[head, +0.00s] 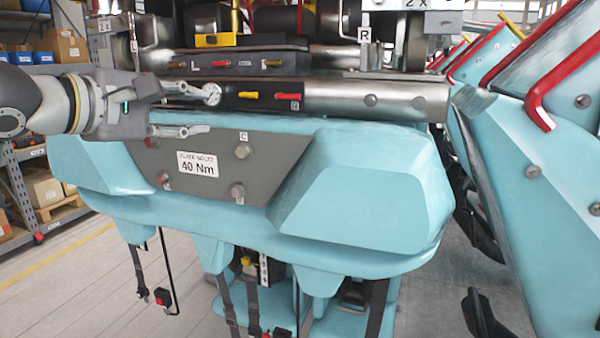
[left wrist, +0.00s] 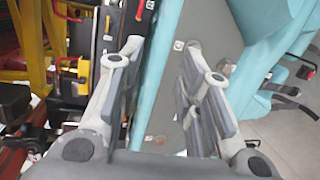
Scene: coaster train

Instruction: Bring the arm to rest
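My left gripper (head: 209,112) reaches in from the left in the head view, in front of the teal coaster car (head: 370,200). Its two fingers are spread apart, one above the other, near the car's grey plate (head: 215,165) and the dark strip above it. The left wrist view also shows the left gripper (left wrist: 163,50) with its fingers apart and nothing held between them. A round white gauge (head: 211,94) shows by the upper fingertip; I cannot tell if they touch. My right gripper is in neither view.
A dark strip with red and yellow levers (head: 262,95) runs above the plate. Teal panels with red bars (head: 545,100) stand close on the right. Straps (head: 225,300) hang below the car. Shelves with boxes (head: 42,187) stand at the left, beyond open floor (head: 80,285).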

